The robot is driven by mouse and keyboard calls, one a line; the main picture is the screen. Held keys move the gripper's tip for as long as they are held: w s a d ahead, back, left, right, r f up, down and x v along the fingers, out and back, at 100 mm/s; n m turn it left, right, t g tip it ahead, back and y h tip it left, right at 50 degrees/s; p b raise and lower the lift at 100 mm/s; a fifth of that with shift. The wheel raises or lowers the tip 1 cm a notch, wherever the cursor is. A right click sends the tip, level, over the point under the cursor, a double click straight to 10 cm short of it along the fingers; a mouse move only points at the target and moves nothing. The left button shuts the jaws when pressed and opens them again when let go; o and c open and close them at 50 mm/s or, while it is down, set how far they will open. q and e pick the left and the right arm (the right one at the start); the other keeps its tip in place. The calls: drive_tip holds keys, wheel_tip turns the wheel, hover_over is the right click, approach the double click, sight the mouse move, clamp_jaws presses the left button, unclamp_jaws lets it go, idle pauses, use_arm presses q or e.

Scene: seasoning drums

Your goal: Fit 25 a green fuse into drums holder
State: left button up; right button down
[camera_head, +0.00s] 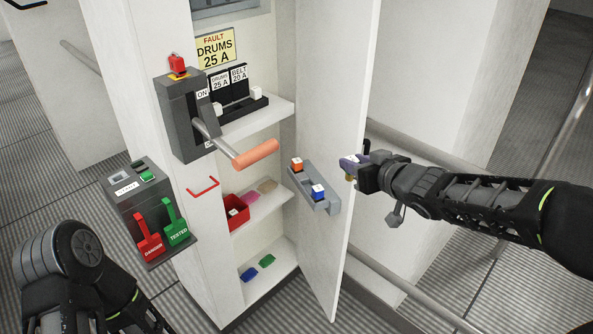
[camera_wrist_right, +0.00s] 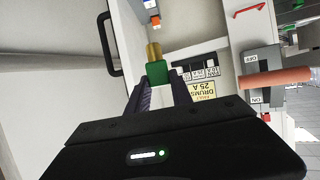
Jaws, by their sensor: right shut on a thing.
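The drums holder (camera_head: 217,108) is on the cabinet's upper shelf, under the "DRUMS 25 A" label (camera_head: 220,82), partly behind the switch box. The gripper is well apart from it. The belt holder (camera_head: 256,93) is just right of it. My left arm shows at bottom left; its gripper is out of view.
A switch box (camera_head: 181,125) with an orange lever (camera_head: 255,153) juts out in front of the shelf. A grey door tray (camera_head: 325,200) holds orange and blue fuses. A red bin (camera_head: 236,212) stands on the middle shelf. A tag box (camera_head: 138,210) stands left.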

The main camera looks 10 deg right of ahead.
use_arm(q)
wheel_tip(320, 180, up, 7)
drive_tip(key=p, duration=0.5)
drive_tip(key=shift+s+f, duration=0.15)
use_arm(e)
drive_tip(key=s+d+r+m+h, duration=0.1)
drive_tip(key=s+d+r, duration=0.1)
drive_tip(key=d, duration=0.5)
drive_tip(key=s+d+r+m+h, duration=0.1)
drive_tip(key=s+d+r+h, duration=0.1)
drive_tip(key=d, duration=0.6)
drive_tip(key=s+d+r+m+h, duration=0.1)
drive_tip(key=s+d+r, duration=0.2)
drive_tip(key=d, duration=0.5)
drive_tip(key=shift+r+m+t, duration=0.3)
drive_tip(key=shift+r+m, duration=0.1)
use_arm(q)
drive_tip(key=shift+a, duration=0.1)
use_arm(e)
drive_tip(key=shift+s, duration=0.1)
